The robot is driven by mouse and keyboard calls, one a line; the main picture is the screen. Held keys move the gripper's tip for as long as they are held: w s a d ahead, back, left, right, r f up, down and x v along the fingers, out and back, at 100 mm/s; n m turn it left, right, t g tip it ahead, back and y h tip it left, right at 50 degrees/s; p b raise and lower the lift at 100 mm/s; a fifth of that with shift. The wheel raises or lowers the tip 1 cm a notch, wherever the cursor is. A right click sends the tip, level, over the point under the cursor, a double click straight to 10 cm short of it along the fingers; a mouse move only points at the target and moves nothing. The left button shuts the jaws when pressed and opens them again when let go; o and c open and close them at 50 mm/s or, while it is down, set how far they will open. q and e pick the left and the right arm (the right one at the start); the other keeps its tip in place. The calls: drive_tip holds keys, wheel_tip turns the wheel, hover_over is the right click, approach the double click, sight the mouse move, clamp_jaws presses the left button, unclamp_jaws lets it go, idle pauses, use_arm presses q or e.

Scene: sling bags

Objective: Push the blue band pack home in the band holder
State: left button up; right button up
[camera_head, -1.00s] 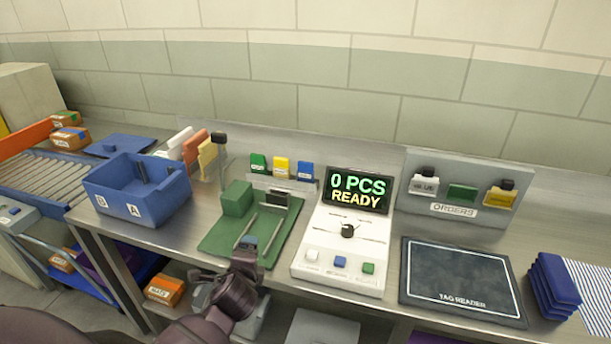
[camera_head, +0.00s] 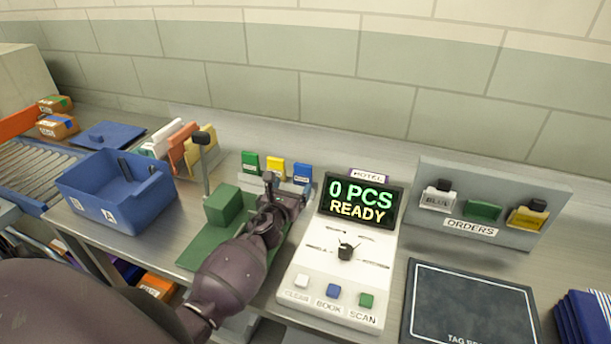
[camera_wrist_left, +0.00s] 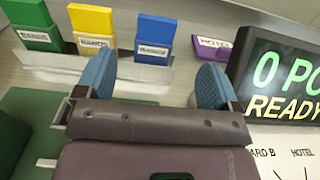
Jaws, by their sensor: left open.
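The blue band pack (camera_head: 302,173) stands at the right end of a row with a green pack (camera_head: 250,163) and a yellow pack (camera_head: 275,166). My left gripper (camera_head: 285,187) is open and empty, just in front of the holder. In the left wrist view its blue-padded fingers (camera_wrist_left: 156,82) are spread wide, with the blue pack beyond the gap between them. My right gripper is not in view.
A display console (camera_head: 345,255) reading "0 PCS READY" stands close to the right of my gripper. A green block (camera_head: 222,206) on a green mat and a thin post (camera_head: 203,165) stand left. A blue bin (camera_head: 118,190) is further left. An orders rack (camera_head: 520,235) is at right.

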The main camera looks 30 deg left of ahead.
sight(302, 168)
use_arm(q)
drive_tip(key=b+x, duration=0.1)
drive_tip(key=x, duration=0.2)
drive_tip(key=shift+w, duration=0.15)
drive_tip(key=shift+w+a, duration=0.25)
drive_tip(key=shift+w, duration=0.45)
drive_tip(key=b+x, duration=0.1)
drive_tip(key=x, duration=0.3)
drive_tip(key=shift+a+b, duration=0.15)
drive_tip(key=shift+b, duration=0.2)
drive_tip(key=shift+w+a, duration=0.1)
drive_tip(key=shift+w, duration=0.25)
drive_tip(key=shift+c, duration=0.3)
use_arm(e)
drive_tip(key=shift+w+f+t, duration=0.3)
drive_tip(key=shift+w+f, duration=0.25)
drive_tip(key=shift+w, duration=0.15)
